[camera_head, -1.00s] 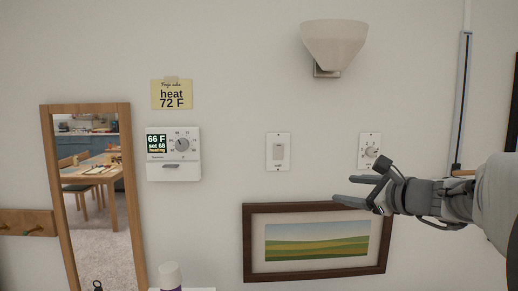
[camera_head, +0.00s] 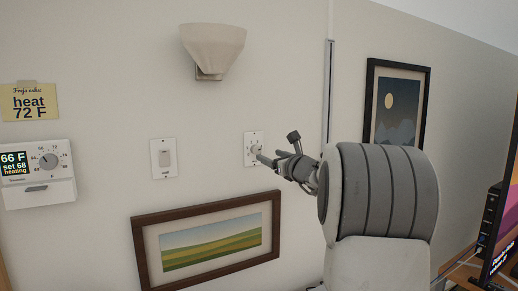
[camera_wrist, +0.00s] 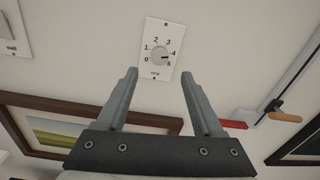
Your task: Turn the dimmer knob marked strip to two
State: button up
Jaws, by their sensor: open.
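The dimmer plate (camera_wrist: 149,40) is white, with a round pale knob (camera_wrist: 159,56) ringed by numbers from 0 to 5 and a small label below that looks like "strip". A dark pointer mark on the knob points right, between 4 and 5. My gripper (camera_wrist: 160,73) is open and empty; its two fingers reach toward the plate, with the knob seen between and beyond their tips. In the head view my gripper (camera_head: 263,156) is just in front of the dimmer plate (camera_head: 248,137), partly covering it. Contact with the knob is not seen.
A wall switch (camera_head: 163,158) is left of the dimmer. A framed landscape (camera_head: 211,238) hangs below, and a lamp (camera_head: 212,45) above. The thermostat (camera_head: 38,172) is far left. A vertical strip (camera_head: 329,90) with a red and orange-handled item (camera_wrist: 285,117) lies to the right.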

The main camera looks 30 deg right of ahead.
aim_at(257, 150)
jog(key=w, duration=0.2)
jog(key=w+p, duration=0.1)
jog(key=w, duration=0.2)
jog(key=w+p, duration=0.1)
jog(key=w, duration=0.1)
jog(key=shift+w+d, duration=0.3)
jog(key=shift+w, duration=0.05)
jog(key=shift+c, duration=0.3)
grip_shut()
